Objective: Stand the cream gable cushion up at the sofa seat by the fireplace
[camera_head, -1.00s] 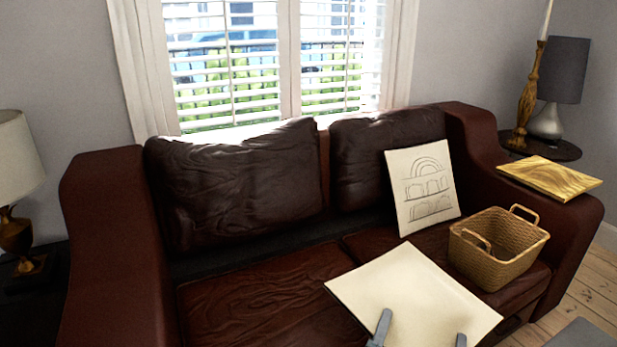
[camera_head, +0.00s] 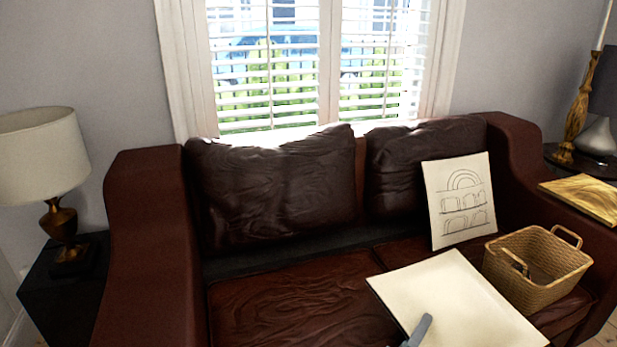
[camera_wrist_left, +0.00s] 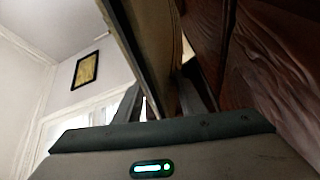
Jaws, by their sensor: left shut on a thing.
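A plain cream cushion (camera_head: 450,300) is tilted in the head view, in front of the sofa's right seat. Its visible face has no picture, so I cannot tell a gable on it. My left gripper (camera_head: 418,331) is shut on its near edge; only one finger shows there. In the left wrist view the cushion (camera_wrist_left: 148,45) is a dark slab seen edge-on between the fingers of my left gripper (camera_wrist_left: 162,100). The brown leather sofa (camera_head: 290,300) stands below the window. My right gripper is not in view.
A cream cushion with drawn arches (camera_head: 460,203) leans on the right backrest. A wicker basket (camera_head: 537,275) stands on the right seat, close to the held cushion. A wooden board (camera_head: 585,200) lies on the right armrest. The left seat is clear. No fireplace shows.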

